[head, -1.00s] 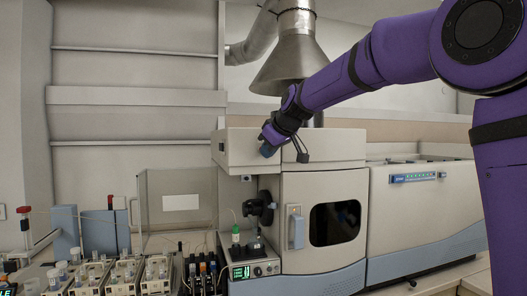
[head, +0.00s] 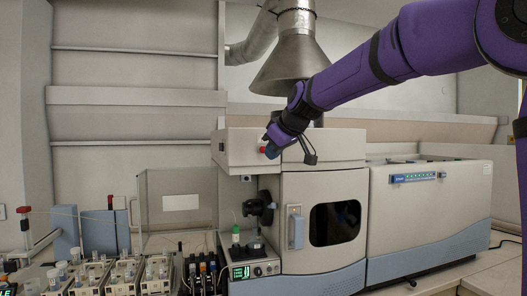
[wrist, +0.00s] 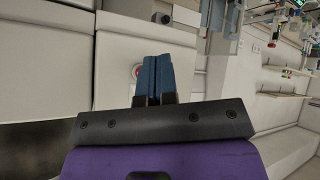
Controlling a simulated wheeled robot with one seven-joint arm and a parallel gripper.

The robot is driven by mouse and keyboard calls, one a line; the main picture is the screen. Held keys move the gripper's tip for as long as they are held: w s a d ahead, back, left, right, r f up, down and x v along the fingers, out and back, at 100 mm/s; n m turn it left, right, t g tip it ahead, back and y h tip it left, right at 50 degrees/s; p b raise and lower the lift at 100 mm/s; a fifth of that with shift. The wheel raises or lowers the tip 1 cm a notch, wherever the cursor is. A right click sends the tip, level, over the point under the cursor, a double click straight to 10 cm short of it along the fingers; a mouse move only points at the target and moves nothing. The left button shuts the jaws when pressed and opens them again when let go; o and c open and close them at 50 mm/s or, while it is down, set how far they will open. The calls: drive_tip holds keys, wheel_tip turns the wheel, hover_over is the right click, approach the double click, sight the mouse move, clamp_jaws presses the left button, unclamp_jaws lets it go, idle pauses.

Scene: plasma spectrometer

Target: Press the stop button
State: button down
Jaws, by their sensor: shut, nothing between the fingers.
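The red stop button (head: 263,150) is on the front of the beige upper housing of the spectrometer (head: 240,150). In the head view it shows just left of my gripper (head: 271,151). In the wrist view a part of the red button (wrist: 137,71) with a pale ring shows at the left edge of the blue fingers (wrist: 158,78), which hide the rest. The fingers are together with nothing between them. I cannot tell whether the fingertips touch the housing.
A metal exhaust hood (head: 290,55) hangs above the spectrometer, close to my arm. A blue door handle (head: 296,230) and dark window (head: 335,222) are below. Several sample racks (head: 125,275) stand at the lower left.

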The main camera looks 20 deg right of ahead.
drive_tip(key=shift+s, duration=1.25)
drive_tip(key=s+d+f+m+g+h, duration=0.1)
drive_tip(key=s+f, duration=0.4)
drive_tip(key=s, duration=0.6)
drive_tip(key=s+d+f+m+g+h, duration=0.1)
drive_tip(key=s+d+f+m, duration=0.2)
drive_tip(key=s, duration=0.9)
drive_tip(key=s+d+f+m+g+h, duration=0.1)
drive_tip(key=s+d+f+m, duration=0.1)
drive_tip(key=s+f, duration=0.6)
drive_tip(key=s+m, duration=0.1)
drive_tip(key=s, duration=0.3)
drive_tip(key=shift+s+d+f+g, duration=0.15)
drive_tip(key=shift+f+g, duration=0.05)
drive_tip(key=shift+g, duration=0.2)
drive_tip(key=c, duration=1.8)
unclamp_jaws()
